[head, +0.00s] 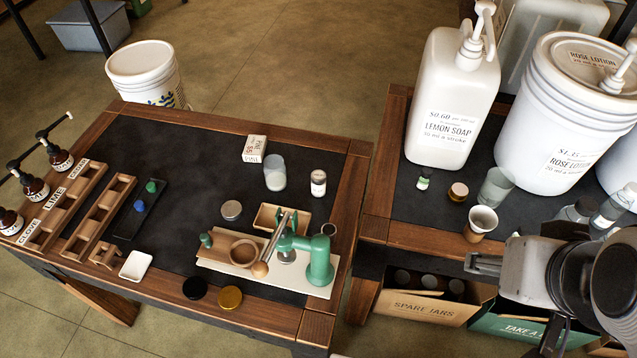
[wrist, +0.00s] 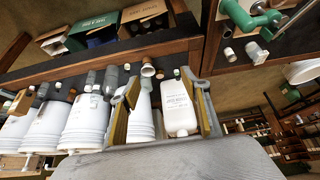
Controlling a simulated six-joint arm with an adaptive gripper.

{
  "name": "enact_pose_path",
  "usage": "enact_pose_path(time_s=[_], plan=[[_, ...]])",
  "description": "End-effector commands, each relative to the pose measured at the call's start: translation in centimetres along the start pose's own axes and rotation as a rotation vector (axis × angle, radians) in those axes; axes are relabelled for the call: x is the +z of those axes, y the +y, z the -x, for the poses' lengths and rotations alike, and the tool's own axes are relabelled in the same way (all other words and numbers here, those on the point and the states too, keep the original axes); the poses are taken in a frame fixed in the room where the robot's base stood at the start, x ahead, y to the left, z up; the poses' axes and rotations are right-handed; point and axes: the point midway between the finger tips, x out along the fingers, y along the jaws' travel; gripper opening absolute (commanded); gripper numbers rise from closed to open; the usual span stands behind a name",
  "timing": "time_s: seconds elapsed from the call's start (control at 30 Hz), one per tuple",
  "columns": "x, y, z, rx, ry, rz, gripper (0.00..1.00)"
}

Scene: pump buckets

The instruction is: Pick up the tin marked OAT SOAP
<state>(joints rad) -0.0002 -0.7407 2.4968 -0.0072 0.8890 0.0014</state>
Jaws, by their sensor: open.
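No OAT SOAP marking can be read in either view. Small round lidded tins show in the head view. A copper-topped tin (head: 458,191) stands on the right table in front of the LEMON SOAP jug. Their side labels are hidden or too small to read. My gripper (head: 484,264) is at the lower right of the head view, by the right table's front edge, apart from both tins. In the wrist view my gripper (wrist: 160,100) is open, with nothing held between its fingers.
The LEMON SOAP jug (head: 445,105) and ROSE LOTION bucket (head: 560,120) stand behind the copper-topped tin. A paper cup (head: 480,223) and a glass (head: 495,187) are beside it. The green press (head: 318,262) stands on the left table.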

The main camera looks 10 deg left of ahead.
Motion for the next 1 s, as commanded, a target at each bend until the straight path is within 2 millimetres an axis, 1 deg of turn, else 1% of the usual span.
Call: enact_pose_path(time_s=[0.17,0.27,0.5,0.63,0.8,1.0], plan=[[-1.8,0.6,-0.7,0.024,0.020,0.018,0.47],[-3.5,1.1,-1.4,0.046,0.038,0.038,0.47],[-8.7,2.3,-3.6,0.097,0.103,0.105,0.47],[-11.4,2.6,-5.0,0.117,0.140,0.149,0.47],[-14.9,2.6,-7.0,0.133,0.187,0.211,0.47],[-18.6,2.1,-9.7,0.134,0.241,0.289,0.47]])
